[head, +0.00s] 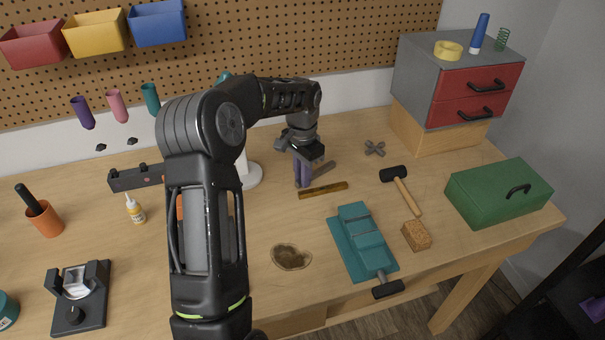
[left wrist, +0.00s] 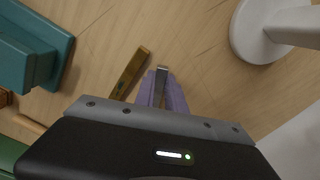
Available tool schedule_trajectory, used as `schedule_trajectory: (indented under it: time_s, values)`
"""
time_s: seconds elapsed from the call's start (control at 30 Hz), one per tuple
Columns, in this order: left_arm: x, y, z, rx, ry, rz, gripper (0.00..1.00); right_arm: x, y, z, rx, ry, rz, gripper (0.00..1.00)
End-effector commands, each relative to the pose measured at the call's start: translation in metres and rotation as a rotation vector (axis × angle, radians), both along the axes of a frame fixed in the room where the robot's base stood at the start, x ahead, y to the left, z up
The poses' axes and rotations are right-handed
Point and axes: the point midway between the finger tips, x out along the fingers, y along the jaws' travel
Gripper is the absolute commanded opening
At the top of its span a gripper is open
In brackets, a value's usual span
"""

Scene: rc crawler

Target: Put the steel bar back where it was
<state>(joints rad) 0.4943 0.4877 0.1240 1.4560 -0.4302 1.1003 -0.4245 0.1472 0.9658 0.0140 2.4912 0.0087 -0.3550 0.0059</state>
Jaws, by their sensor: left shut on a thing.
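The steel bar (left wrist: 162,72) is a short grey bar between the purple fingertips of my left gripper (left wrist: 160,98), with its end sticking out past them. In the head view the steel bar (head: 325,168) shows just to the right of the fingers of my left gripper (head: 303,176), which point down over the middle of the bench. The gripper is shut on the bar. Its gripped part is hidden by the fingers, and I cannot tell whether it touches the bench. My right gripper is not in view.
A brass-coloured bar (head: 323,190) lies close beside the gripper on the bench. A teal vise (head: 361,240), a mallet (head: 402,186) and a green toolbox (head: 497,193) stand to the right. A white round base (left wrist: 252,38) stands nearby. A brown stain or dish (head: 291,257) is in front.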

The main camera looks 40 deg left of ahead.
Motion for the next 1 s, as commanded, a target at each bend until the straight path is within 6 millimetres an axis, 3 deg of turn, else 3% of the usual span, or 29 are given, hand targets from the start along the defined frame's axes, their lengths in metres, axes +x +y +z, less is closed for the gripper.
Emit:
schedule_trajectory:
  time_s: [0.27, 0.3, 0.4, 0.8, 1.0]
  values:
    - [0.0, 0.0, -0.004, 0.0, 0.0, 0.0, 0.0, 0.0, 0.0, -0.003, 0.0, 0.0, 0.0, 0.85]
    - [0.0, 0.0, -0.004, 0.0, 0.0, 0.0, 0.16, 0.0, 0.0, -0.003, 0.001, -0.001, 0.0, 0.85]
    - [0.0, 0.0, -0.003, -0.001, 0.001, 0.0, 0.24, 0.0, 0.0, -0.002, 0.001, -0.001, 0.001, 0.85]
    - [0.0, 0.0, 0.003, 0.0, 0.0, 0.0, 0.24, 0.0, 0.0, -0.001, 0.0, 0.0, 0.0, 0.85]
    - [0.001, 0.0, 0.031, 0.001, -0.003, 0.0, 0.24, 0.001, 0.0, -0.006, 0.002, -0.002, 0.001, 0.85]
